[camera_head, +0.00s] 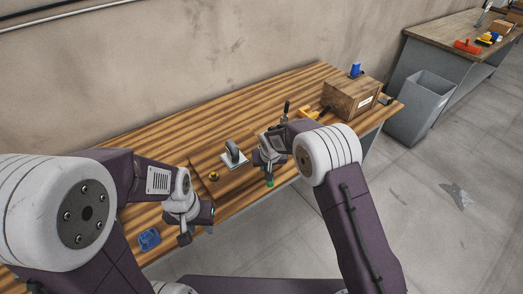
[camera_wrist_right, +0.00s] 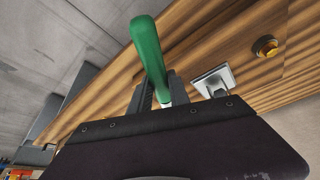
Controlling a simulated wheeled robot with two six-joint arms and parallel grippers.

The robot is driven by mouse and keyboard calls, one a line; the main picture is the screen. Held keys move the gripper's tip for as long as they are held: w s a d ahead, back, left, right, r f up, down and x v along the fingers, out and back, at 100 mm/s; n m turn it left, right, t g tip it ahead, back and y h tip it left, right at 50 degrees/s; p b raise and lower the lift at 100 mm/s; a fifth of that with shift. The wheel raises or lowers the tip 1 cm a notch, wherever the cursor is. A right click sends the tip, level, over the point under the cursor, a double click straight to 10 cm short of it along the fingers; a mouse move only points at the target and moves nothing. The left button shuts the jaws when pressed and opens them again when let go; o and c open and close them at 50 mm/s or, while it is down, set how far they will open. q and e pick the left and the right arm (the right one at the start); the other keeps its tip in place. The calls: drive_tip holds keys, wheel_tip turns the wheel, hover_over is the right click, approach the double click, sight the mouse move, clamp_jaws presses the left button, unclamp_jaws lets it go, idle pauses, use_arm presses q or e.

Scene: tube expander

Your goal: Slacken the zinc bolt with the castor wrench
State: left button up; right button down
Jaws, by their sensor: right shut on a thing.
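A brass-yellow bolt (camera_head: 213,176) stands on the wooden board on the bench; in the right wrist view the bolt (camera_wrist_right: 266,46) shows its hex head at upper right. A castor (camera_head: 234,153) with a dark wheel and a pale plate stands beside it; its plate (camera_wrist_right: 213,82) also shows in the wrist view. My right gripper (camera_head: 268,166) is shut on a green-handled tool (camera_wrist_right: 148,50), just right of the castor and apart from the bolt. The tool's working end is hidden. My left gripper (camera_head: 187,232) is near the bench's front edge; its jaw opening is unclear.
A blue object (camera_head: 148,238) lies on the bench at the left front. A wooden crate (camera_head: 352,97), a blue item on it and several tools are at the right end. A grey bin (camera_head: 420,105) stands beyond. The back left bench is clear.

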drive_tip(key=shift+r+p, duration=3.3)
drive_tip(key=shift+r, duration=1.35)
drive_tip(key=shift+w+f, duration=0.1)
